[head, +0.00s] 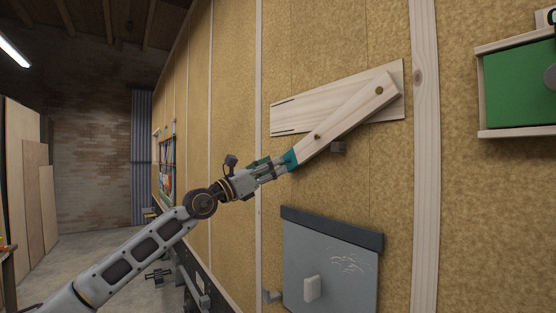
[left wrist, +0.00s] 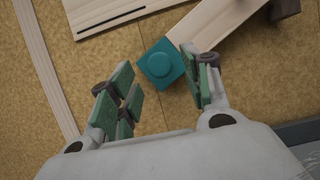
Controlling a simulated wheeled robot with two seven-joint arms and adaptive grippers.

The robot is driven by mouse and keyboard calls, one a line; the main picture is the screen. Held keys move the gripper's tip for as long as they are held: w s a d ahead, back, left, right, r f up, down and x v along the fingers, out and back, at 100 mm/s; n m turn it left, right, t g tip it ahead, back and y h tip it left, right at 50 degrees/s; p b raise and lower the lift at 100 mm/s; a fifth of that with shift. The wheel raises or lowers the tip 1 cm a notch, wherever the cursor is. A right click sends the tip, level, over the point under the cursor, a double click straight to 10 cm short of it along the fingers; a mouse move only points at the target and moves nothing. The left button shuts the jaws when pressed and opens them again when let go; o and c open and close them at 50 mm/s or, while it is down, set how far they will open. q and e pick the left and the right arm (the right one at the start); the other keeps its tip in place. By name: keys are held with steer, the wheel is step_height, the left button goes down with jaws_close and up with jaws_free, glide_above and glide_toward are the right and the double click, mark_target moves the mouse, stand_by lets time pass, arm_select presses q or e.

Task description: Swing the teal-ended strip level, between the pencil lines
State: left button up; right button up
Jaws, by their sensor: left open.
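The pale wooden strip (head: 345,115) slants down to the left across a wooden board (head: 305,97) on the wall. A round dark fastener (head: 379,90) sits at its upper right end. Its lower left end is a teal block (head: 291,160), below the board's left part. Dark pencil lines (head: 286,103) mark the board's left end, one high and one low; one line also shows in the left wrist view (left wrist: 110,22). My left gripper (head: 275,163) is open at the teal end. In the left wrist view the teal block (left wrist: 160,64) lies between the spread green-padded fingers, nearer the right one.
A small brown block (head: 338,147) sticks out just under the strip. Below it is a grey panel (head: 330,265) with a dark top edge and a pale handle. A green-backed wooden box (head: 518,85) hangs at the right. A vertical stud (head: 425,150) stands between.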

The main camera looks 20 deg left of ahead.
arm_select(q)
steer(key=shift+p+x, duration=0.4)
steer(key=shift+x, duration=1.05)
steer(key=shift+c, duration=0.3)
jaws_close()
